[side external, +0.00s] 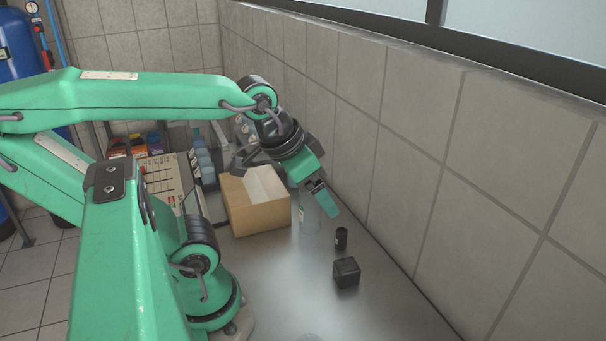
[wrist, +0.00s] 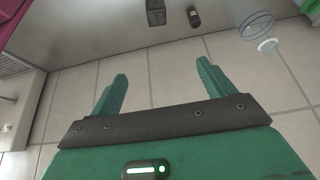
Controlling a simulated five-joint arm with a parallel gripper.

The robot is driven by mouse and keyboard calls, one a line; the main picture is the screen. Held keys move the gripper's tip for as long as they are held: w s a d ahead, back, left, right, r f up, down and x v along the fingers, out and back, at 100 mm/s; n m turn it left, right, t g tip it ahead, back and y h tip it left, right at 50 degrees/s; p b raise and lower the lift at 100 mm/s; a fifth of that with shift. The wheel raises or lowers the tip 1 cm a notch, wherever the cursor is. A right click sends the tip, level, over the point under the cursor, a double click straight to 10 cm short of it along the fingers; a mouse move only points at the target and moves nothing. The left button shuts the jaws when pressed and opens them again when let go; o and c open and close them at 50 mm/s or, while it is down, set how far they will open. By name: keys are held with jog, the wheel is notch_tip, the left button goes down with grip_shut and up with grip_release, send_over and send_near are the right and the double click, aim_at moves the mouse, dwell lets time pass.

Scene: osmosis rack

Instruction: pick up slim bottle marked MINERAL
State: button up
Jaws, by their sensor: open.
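A clear slim bottle (side external: 308,214) stands upright on the grey table beside the cardboard box. A small label with green on it shows on its left side, but I cannot read the word. My gripper (side external: 320,197) is in front of the bottle's upper part in the side view, and I cannot tell whether they touch. In the wrist view the open fingers of my gripper (wrist: 162,72) have nothing between them. A clear, round container with a white cap (wrist: 268,45) lies to the right, outside the fingers; it seems to be the same bottle.
A black cube (side external: 346,272) and a small dark cylinder (side external: 341,238) stand on the table (side external: 285,285) nearer the camera. A cardboard box (side external: 258,205) stands left of the bottle. The tiled wall (side external: 400,180) rises close on the right. The table's front part is mostly clear.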

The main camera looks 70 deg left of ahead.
jog(key=n+g, duration=0.3)
jog(key=g, duration=0.3)
send_over(311, 195)
jog(key=w+a, duration=0.1)
jog(key=a, duration=0.2)
notch_tip(311, 195, down, 3)
jog(key=shift+w+d+r, duration=0.1)
jog(key=shift+d+r, duration=0.05)
notch_tip(311, 195, down, 8)
dwell(0.6)
jog(key=shift+r, duration=0.1)
jog(key=c, duration=1.3)
jog(key=shift+r, duration=0.15)
